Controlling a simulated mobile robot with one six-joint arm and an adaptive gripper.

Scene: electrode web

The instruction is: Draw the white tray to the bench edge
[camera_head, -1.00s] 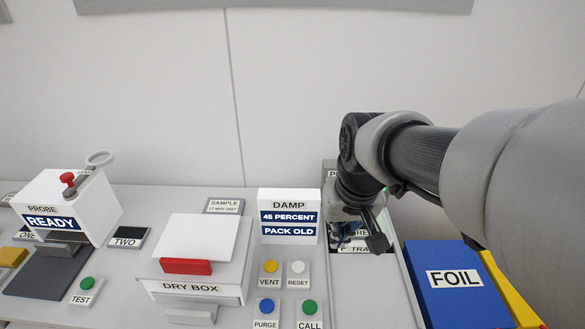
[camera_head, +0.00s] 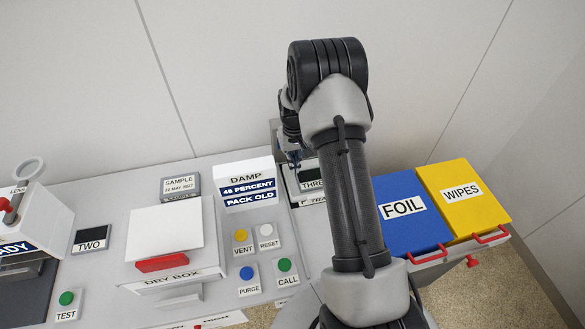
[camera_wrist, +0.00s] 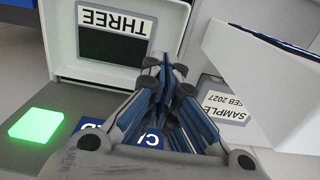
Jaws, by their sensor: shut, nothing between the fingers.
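The white tray (camera_wrist: 172,25) is in the wrist view at upper middle, with a dark plate (camera_wrist: 105,47) labelled THREE inside it. In the head view the tray's labelled front (camera_head: 312,199) shows beside the DAMP sign, partly behind my arm. My gripper (camera_wrist: 166,66) is shut and empty, with its fingertips at the tray's wall nearest the wrist camera. I cannot tell whether they touch it.
The DAMP sign (camera_head: 248,187) stands close left of the tray. The blue FOIL bin (camera_head: 409,230) and yellow WIPES bin (camera_head: 480,215) are to the right. The dry box (camera_head: 165,235) and several buttons are at left. A lit green square (camera_wrist: 36,126) is beside the tray.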

